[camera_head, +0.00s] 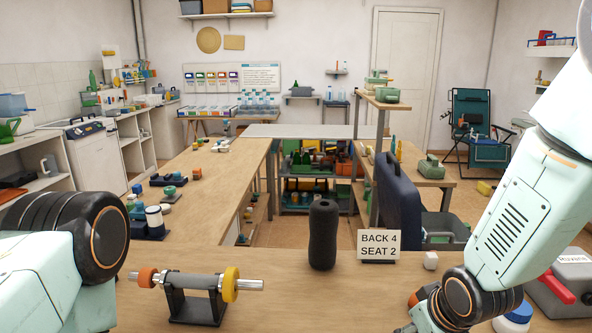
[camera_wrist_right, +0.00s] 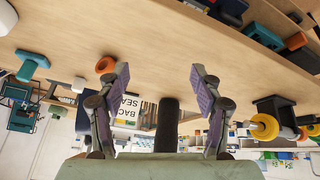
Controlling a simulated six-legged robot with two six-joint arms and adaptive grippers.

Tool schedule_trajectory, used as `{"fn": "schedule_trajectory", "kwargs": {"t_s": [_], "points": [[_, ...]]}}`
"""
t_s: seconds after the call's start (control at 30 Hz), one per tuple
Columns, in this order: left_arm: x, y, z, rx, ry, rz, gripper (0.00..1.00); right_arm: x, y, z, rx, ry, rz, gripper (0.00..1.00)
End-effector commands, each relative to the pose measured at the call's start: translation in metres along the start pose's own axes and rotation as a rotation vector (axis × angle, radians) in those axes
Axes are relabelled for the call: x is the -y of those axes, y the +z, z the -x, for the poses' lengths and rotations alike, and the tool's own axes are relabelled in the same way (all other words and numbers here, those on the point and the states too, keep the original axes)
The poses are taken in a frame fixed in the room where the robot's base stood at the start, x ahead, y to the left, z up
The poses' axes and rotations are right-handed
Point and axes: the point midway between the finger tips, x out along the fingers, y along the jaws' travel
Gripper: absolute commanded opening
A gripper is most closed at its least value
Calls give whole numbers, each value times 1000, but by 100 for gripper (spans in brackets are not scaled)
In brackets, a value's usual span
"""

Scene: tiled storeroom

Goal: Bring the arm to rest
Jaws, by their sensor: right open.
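My right arm (camera_head: 525,200) comes down from the upper right in the head view, bent at a dark joint low over the bench; its gripper is cut off by the lower edge. In the right wrist view, which is upside down, my right gripper (camera_wrist_right: 160,70) is open, with two separate fingers and nothing between the tips. A black foam-like cylinder (camera_head: 322,234) stands upright on the bench; it shows beyond the fingers in the wrist view (camera_wrist_right: 167,125). Part of my left arm (camera_head: 60,260) is at the lower left; its gripper is out of view.
The wooden bench holds a sign reading BACK 4 SEAT 2 (camera_head: 378,245), a rod stand with orange and yellow rings (camera_head: 195,306), a white block (camera_head: 430,260) and a grey box with a red handle (camera_head: 570,275).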

Motion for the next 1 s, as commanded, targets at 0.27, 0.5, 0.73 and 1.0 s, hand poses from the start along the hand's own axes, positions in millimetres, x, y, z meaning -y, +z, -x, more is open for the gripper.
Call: {"fn": "schedule_trajectory", "kwargs": {"t_s": [0.27,0.5,0.73,1.0], "points": [[0,0,-18,1,0,0,40,45,173,-65,128,-4,-287,66],[0,0,-27,1,0,0,40,80,306,-65,370,-1,-351,66],[0,0,-31,1,0,0,40,96,357,-62,481,-17,-353,66],[0,0,-30,1,0,0,40,96,358,-61,486,-18,-352,66]]}}
